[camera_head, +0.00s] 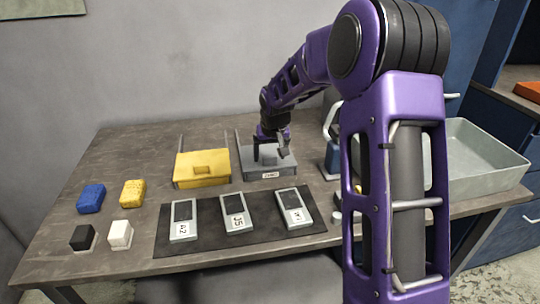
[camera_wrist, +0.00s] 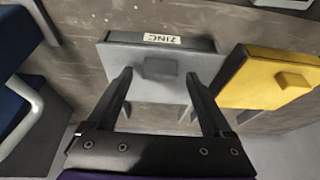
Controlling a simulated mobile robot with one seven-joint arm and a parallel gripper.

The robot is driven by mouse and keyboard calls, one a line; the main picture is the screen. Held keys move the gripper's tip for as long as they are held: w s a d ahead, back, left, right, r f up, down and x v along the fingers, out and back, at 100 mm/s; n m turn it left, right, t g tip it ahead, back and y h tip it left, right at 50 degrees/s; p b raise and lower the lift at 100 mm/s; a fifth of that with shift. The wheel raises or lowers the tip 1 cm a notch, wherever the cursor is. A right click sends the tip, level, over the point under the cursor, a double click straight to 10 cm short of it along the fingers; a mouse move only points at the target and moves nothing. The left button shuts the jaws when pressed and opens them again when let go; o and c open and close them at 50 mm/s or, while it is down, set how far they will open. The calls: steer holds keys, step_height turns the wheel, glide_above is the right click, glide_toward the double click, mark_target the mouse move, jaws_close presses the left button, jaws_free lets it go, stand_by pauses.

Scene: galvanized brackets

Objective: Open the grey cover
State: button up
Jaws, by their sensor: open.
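The grey cover (camera_head: 250,160) lies flat on a grey box labelled ZINC, at the back of the table. In the wrist view the grey cover (camera_wrist: 207,62) fills the middle and has a small grey block-shaped knob (camera_wrist: 160,69) on top. My gripper (camera_head: 271,146) is over the cover in the head view and hides part of it. In the wrist view my gripper (camera_wrist: 158,75) is open, with its two fingertips on either side of the knob. I cannot tell whether the fingers touch it. The cover looks closed.
A yellow covered box (camera_head: 202,168) stands just left of the grey one. A dark mat (camera_head: 205,243) with several labelled devices lies in front. Blue and yellow sponges and small blocks sit at left. A pale tray (camera_head: 485,160) stands at right.

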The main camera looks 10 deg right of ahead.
jaws_close()
stand_by(0.5)
steer(key=shift+w, duration=0.1)
